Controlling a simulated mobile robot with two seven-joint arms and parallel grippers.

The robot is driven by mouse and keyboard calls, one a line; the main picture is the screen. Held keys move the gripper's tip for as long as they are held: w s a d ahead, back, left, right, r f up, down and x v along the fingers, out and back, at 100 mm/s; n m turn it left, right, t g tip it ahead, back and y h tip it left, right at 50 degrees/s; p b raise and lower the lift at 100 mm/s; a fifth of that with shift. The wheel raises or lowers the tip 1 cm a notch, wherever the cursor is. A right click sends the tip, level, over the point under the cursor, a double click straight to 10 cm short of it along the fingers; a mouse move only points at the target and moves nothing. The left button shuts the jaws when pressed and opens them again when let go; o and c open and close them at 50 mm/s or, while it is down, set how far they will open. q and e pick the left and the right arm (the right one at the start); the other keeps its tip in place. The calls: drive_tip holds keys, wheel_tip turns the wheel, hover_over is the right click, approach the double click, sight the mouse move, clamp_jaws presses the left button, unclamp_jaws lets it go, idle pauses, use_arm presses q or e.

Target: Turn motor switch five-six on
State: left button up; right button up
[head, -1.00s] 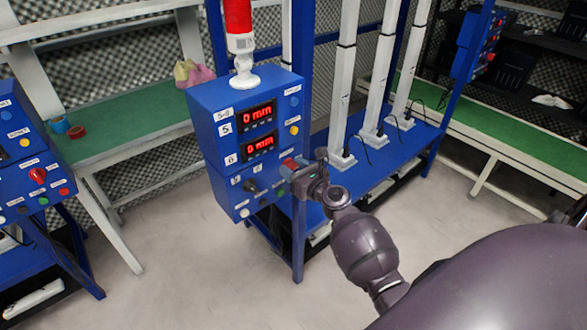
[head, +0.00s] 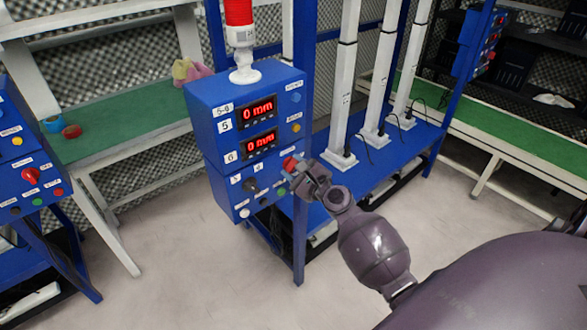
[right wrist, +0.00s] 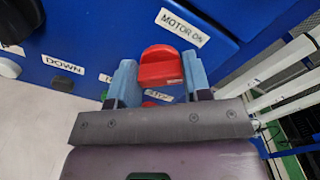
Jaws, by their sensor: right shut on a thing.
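The blue control box (head: 222,160) marked 5-6 has two red displays reading 0 mm. Its red motor switch (head: 289,163) is at the lower right of the box front. My right gripper (head: 300,173) is at this switch. In the right wrist view the red knob (right wrist: 160,66) sits between the blue fingers of my right gripper (right wrist: 159,76), which is shut on it. A MOTOR ON label (right wrist: 182,27) is above the knob. A lower label (right wrist: 159,95) is partly hidden by the gripper. My left gripper is not in view.
A red and white signal lamp (head: 241,40) stands on the box. Another blue control box (head: 30,150) with its own red knob is at the left. White columns (head: 345,90) stand on the blue frame behind my right gripper. The floor in front is clear.

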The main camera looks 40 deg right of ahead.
drive_tip(key=n, duration=0.5)
drive_tip(key=shift+f+n+b, duration=0.15)
drive_tip(key=shift+n+b, duration=0.15)
drive_tip(key=shift+b, duration=0.1)
drive_tip(key=shift+n, duration=2.1)
drive_tip(key=o, duration=0.9)
drive_tip(key=s, duration=1.1)
drive_tip(key=shift+d, duration=0.35)
drive_tip(key=shift+w, duration=0.1)
